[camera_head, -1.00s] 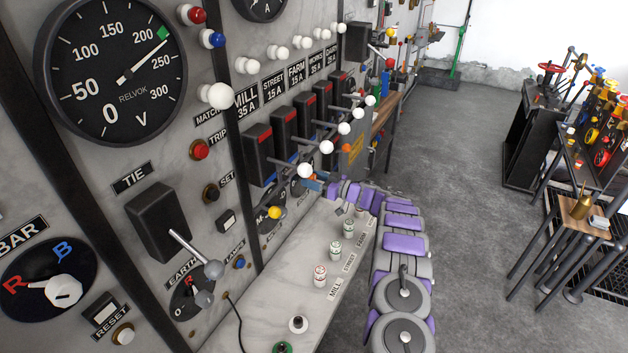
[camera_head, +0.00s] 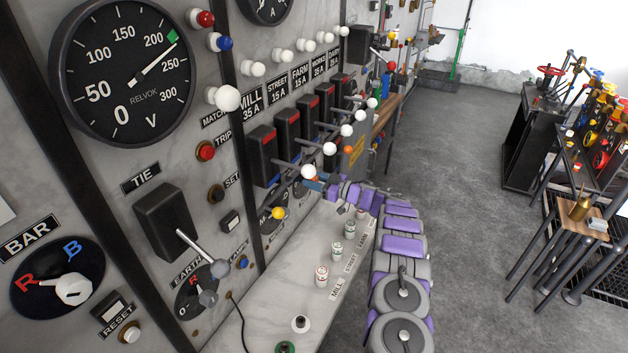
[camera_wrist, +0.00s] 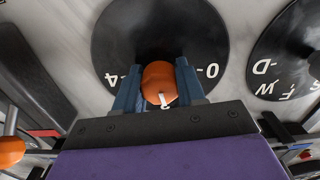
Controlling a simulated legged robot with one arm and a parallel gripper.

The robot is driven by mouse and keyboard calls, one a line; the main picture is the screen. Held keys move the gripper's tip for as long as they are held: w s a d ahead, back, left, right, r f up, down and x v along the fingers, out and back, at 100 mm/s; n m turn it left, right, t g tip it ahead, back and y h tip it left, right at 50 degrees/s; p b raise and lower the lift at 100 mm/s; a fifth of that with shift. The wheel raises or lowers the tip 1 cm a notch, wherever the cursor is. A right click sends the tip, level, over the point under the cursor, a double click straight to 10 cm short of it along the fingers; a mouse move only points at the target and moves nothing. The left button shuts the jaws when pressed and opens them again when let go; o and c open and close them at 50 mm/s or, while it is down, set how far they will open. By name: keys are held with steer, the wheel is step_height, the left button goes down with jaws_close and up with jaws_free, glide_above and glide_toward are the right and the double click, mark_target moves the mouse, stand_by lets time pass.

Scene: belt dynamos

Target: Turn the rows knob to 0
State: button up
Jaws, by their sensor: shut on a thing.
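In the wrist view, an orange knob (camera_wrist: 159,82) sits on a round black dial (camera_wrist: 120,38) with white marks. A 4 shows on the dial's left and a 0 on its right; a mark at the bottom, perhaps a 2, is mostly covered. The knob's white pointer line points down the picture towards that lower mark, not at the 0. My gripper (camera_wrist: 158,88) is shut on the orange knob, one blue jaw on each side. In the head view my gripper (camera_head: 314,185) is at the panel's lower part and hides most of that dial.
Another black dial with letters (camera_wrist: 292,60) lies close on the right in the wrist view. In the head view, white-balled switch levers (camera_head: 308,171) stick out just above my gripper. A marble shelf (camera_head: 270,295) with small bottles (camera_head: 322,275) lies below.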

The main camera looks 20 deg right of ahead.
steer(key=n, duration=0.2)
steer(key=n+p, duration=0.1)
steer(key=n, duration=0.4)
steer(key=shift+d+f+p, duration=0.1)
steer(key=shift+f+p, duration=0.2)
steer(key=shift+p, duration=0.1)
steer(key=n+p, duration=0.1)
steer(key=n, duration=0.3)
steer(key=shift+r+p, duration=0.1)
steer(key=shift+p, duration=0.2)
steer(key=shift+n+p, duration=0.65)
steer(key=shift+n, duration=0.85)
steer(key=o, duration=1.1)
steer(key=shift+w+d, duration=0.2)
steer(key=shift+c, duration=0.2)
steer(key=shift+s+r, duration=0.1)
